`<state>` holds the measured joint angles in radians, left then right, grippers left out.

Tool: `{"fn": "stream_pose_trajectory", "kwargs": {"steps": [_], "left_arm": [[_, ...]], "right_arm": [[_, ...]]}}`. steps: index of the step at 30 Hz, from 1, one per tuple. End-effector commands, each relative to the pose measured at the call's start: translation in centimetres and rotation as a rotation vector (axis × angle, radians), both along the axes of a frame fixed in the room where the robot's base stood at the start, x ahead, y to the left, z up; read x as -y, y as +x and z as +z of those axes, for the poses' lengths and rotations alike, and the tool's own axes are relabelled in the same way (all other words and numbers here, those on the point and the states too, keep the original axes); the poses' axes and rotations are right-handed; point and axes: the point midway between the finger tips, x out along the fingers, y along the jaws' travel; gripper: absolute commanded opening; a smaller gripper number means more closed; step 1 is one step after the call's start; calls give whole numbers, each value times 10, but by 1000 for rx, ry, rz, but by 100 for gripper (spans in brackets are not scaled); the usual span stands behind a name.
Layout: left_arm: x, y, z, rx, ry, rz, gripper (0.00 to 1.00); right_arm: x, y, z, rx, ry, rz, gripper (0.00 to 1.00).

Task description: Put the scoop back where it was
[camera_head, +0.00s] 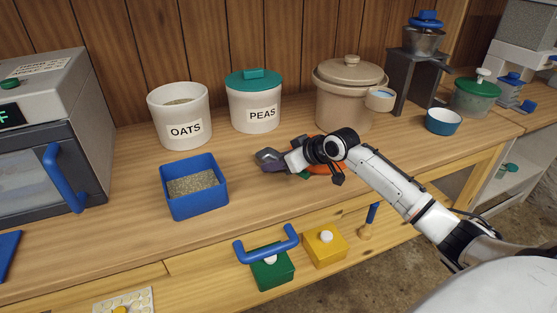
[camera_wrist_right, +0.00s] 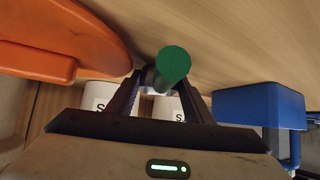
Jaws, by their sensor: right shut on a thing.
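The scoop shows a round green handle end (camera_wrist_right: 173,64) between the fingers in the right wrist view, with a pale part just behind it. In the head view, a grey rounded part (camera_head: 267,155) at my fingertips looks like its bowl; the rest is largely hidden by the gripper. My right gripper (camera_head: 276,164) is shut on the scoop, low over the counter, right of the blue open box (camera_head: 193,186) of grain and in front of the PEAS jar (camera_head: 254,104). Whether the scoop touches the counter I cannot tell. My left gripper is not in view.
An open OATS jar (camera_head: 181,117) stands behind the blue box. An orange flat object (camera_wrist_right: 60,40) lies beside my gripper, partly hidden in the head view. A beige crock (camera_head: 345,105) stands behind my wrist. Bare counter (camera_head: 130,190) shows left of the box.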

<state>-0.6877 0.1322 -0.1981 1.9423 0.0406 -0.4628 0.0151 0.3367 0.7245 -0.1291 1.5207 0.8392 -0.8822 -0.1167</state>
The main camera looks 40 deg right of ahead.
Motion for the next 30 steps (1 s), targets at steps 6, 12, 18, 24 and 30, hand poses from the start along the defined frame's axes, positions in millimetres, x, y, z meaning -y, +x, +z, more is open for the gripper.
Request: {"fn": "stream_pose_trajectory", "kwargs": {"steps": [6,12,18,24,30], "left_arm": [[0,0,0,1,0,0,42],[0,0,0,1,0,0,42],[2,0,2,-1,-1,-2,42],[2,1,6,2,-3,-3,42],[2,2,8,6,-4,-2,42]], "right_arm": [[0,0,0,1,0,0,68],[0,0,-1,-1,0,0,68],[2,-9,6,-1,-3,1,68],[7,-39,30,-1,-6,2,68],[11,-67,51,-2,-3,1,68]]}}
